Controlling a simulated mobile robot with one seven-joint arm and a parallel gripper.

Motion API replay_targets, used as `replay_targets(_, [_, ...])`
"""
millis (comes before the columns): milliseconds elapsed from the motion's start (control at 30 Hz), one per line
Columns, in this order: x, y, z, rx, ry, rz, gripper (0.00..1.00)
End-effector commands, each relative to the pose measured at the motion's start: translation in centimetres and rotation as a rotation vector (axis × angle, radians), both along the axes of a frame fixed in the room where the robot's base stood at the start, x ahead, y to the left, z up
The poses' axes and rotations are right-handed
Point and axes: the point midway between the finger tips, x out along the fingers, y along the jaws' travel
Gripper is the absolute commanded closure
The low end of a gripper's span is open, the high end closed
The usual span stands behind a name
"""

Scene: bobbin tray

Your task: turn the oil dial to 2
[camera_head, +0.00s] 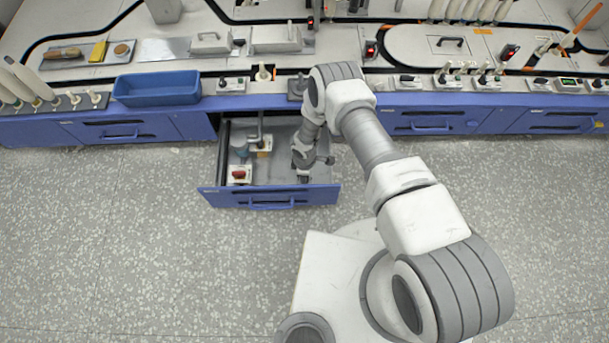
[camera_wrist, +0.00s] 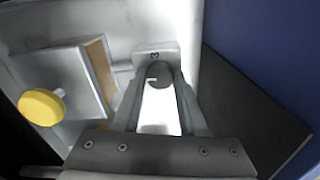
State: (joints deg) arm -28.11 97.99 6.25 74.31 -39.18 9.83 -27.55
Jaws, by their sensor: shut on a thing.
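A dark grey round knob (camera_wrist: 162,76), apparently the oil dial, sits on a pale plate (camera_wrist: 170,53) inside the open drawer. A "3" is printed on the plate just beyond the knob in the wrist view. A short white mark on the knob lies toward its left side. My gripper (camera_wrist: 160,98) has its two fingers on either side of the knob and is shut on it. In the head view my gripper (camera_head: 303,177) reaches down into the right part of the drawer and hides the dial. Other numbers are not readable.
The blue-fronted drawer (camera_head: 224,198) is pulled out below the bench. A red knob (camera_head: 239,174) is in its left part. A yellow knob (camera_wrist: 43,107) on a pale block is left of my fingers. The blue drawer wall (camera_wrist: 270,50) is close on the right.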

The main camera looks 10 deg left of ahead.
Motion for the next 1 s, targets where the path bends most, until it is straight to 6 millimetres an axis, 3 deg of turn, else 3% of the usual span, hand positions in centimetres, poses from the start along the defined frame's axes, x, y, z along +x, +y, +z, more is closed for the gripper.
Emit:
replay_targets(500, [0.0, 0.0, 0.02, 0.0, 0.0, 0.018, 1.0])
replay_targets(533, [0.0, 0.0, 0.02, 0.0, 0.0, 0.018, 0.55])
replay_targets(667, [0.0, 0.0, 0.02, 0.0, 0.0, 0.017, 0.31])
replay_targets(1000, [0.02, 0.01, 0.24, 0.0, 0.0, 0.017, 0.28])
